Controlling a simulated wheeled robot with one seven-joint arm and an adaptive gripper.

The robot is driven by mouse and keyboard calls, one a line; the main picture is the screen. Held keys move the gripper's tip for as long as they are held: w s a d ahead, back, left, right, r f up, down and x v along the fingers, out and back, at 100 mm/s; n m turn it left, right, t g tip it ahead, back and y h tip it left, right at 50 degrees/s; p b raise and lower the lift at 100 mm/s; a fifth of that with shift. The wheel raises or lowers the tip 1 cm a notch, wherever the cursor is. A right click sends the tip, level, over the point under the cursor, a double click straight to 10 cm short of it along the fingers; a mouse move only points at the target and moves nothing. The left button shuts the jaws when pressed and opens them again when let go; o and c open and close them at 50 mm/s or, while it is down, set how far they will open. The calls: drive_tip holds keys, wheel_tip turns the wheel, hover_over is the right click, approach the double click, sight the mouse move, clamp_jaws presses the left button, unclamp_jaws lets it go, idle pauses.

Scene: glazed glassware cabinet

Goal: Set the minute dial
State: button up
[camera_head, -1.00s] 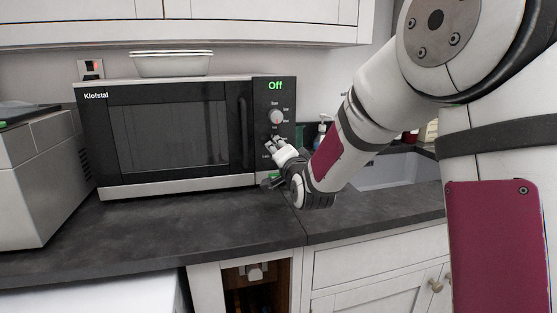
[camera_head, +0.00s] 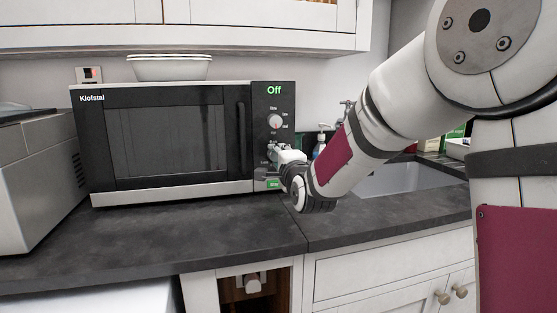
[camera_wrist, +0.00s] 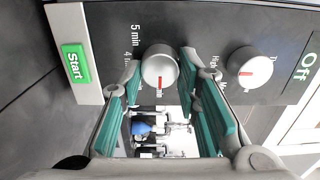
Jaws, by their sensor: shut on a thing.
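The black and silver microwave (camera_head: 165,135) stands on the counter, and its display (camera_head: 274,90) reads "Off" in green. In the wrist view the round silver minute dial (camera_wrist: 160,68), with a red pointer mark, sits between my fingertips. Print reading "5 min" and "4" lies beside it. My gripper (camera_wrist: 159,78) is shut on this dial, one teal-padded finger on each side. In the head view my gripper (camera_head: 272,156) reaches the lower control panel from the right and hides the minute dial.
The power dial (camera_wrist: 249,67) is close beside my right finger; it also shows in the head view (camera_head: 275,121). The green Start button (camera_wrist: 76,63) is on the other side. A sink (camera_head: 385,182) and soap bottle (camera_head: 320,142) are to the right.

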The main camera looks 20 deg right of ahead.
idle(0.3)
drive_tip(key=o, duration=1.1)
drive_tip(key=shift+d, duration=0.1)
drive_tip(key=shift+o, duration=0.2)
drive_tip(key=shift+s, duration=0.1)
drive_tip(key=s, duration=1.1)
drive_tip(key=shift+s, duration=0.4)
